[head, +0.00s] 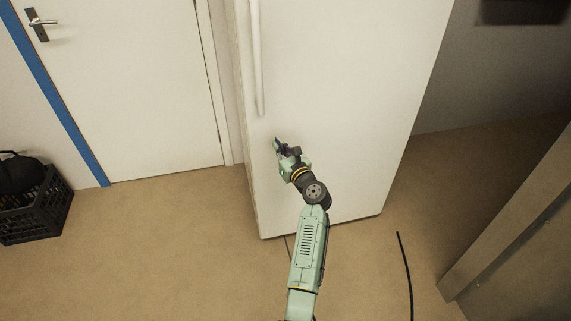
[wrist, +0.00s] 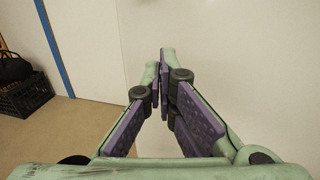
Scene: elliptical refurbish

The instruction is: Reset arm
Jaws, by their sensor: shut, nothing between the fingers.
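My gripper (head: 277,143) is at the end of my green arm, in front of the white fridge (head: 340,100) and a little below the lower end of its long vertical handle (head: 256,60). In the wrist view my gripper (wrist: 160,65) has its two purple-padded fingertips together, with nothing between them. The fingertips point toward the white fridge front (wrist: 240,60). I cannot tell whether they touch it. The arm reaches up from the bottom of the head view. The fridge door looks closed.
A white door (head: 130,90) with a metal handle stands at the left beside a blue strip (head: 60,100). A black crate (head: 40,215) with dark items sits on the floor at the far left. A dark panel (head: 525,230) stands at the right. Brown floor (head: 170,260) is clear at the left.

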